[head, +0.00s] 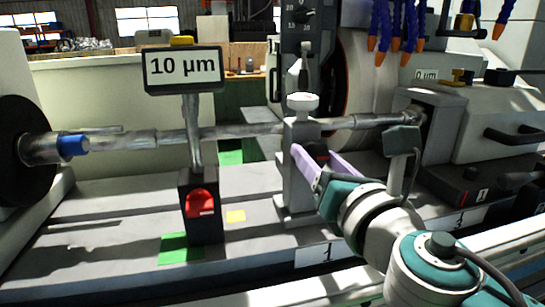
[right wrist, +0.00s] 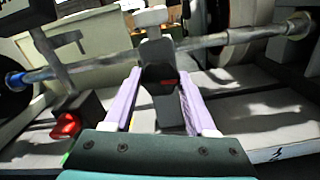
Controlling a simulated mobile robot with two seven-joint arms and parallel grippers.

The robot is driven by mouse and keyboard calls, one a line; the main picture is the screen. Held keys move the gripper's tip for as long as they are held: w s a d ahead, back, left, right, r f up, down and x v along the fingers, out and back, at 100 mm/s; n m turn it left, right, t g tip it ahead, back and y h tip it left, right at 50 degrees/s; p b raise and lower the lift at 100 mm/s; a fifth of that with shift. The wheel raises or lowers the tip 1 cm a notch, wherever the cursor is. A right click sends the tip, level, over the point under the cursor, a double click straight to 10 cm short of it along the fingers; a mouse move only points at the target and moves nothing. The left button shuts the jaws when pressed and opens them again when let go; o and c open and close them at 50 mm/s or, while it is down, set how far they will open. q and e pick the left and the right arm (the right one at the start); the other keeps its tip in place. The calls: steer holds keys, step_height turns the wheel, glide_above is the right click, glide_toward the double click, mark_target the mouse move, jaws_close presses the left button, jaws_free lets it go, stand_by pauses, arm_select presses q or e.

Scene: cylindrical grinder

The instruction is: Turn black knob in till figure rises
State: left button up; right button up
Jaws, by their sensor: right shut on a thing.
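The black knob (head: 316,150) is on the front of the grey steady-rest post (head: 299,190) at the middle of the machine. My right gripper (head: 319,158) comes in from the lower right, its pale purple fingers closed around the knob. In the right wrist view the black knob (right wrist: 158,72) shows between the two fingers, which lie on either side of it. A display (head: 184,69) on a stand left of the post reads 10 µm. My left gripper is not in view.
A long metal shaft (head: 235,131) runs across, with a blue collar (head: 72,145) near its left end. A red switch (head: 201,203) on a dark box stands left of the post. The grinding wheel (head: 365,80) is behind. Blue-and-orange hoses (head: 397,25) hang above.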

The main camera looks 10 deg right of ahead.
steer(key=shift+m, duration=0.3)
steer(key=m+b, duration=0.1)
steer(key=m, duration=0.2)
steer(key=shift+m+b, duration=0.5)
steer(key=shift+m, duration=1.1)
steer(key=o, duration=1.4)
steer(key=shift+s, duration=0.1)
